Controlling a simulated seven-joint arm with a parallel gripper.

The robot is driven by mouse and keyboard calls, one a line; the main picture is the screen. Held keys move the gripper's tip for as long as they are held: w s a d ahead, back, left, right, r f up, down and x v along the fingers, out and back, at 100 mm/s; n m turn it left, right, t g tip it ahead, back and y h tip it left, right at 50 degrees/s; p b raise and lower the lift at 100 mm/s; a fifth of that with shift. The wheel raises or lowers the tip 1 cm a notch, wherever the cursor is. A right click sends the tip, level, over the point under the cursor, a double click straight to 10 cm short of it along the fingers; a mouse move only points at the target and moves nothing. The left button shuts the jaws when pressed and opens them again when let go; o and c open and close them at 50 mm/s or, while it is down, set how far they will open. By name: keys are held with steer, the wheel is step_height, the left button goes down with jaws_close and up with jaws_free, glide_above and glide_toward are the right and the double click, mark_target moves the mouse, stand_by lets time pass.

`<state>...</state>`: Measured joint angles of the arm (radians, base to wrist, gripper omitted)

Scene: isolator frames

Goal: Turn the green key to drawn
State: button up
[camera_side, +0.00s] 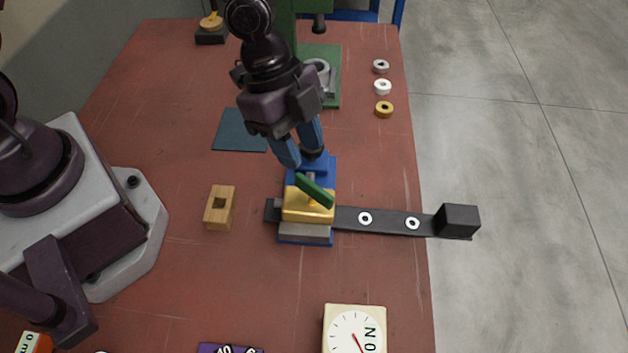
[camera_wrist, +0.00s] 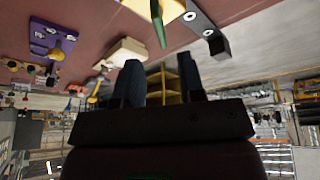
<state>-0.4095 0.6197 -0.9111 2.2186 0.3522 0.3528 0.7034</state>
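The green key (camera_side: 315,190) is a flat bar on top of a gold block (camera_side: 308,212). It slants from upper left to lower right in the side view, and it shows at the top of the wrist view (camera_wrist: 158,27). The gold block sits on a blue base (camera_side: 325,168) with a grey part at the front. A dark bar (camera_side: 388,222) with two white rings runs right from the block to a black cube. My gripper (camera_side: 303,160) is above the rear of the blue base, just behind the key. Its blue fingers are apart with nothing between them. No label reading drawn is legible.
A wooden block with a square hole (camera_side: 219,208) stands left of the base. A dial box (camera_side: 355,330) is at the front. Several small rings (camera_side: 382,87) lie at the back right. A green machine (camera_side: 330,75) stands behind.

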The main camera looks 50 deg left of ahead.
mark_target(314, 185)
steer(key=x, duration=0.7)
steer(key=shift+d+f, duration=0.1)
steer(key=shift+f, duration=0.2)
jaws_close()
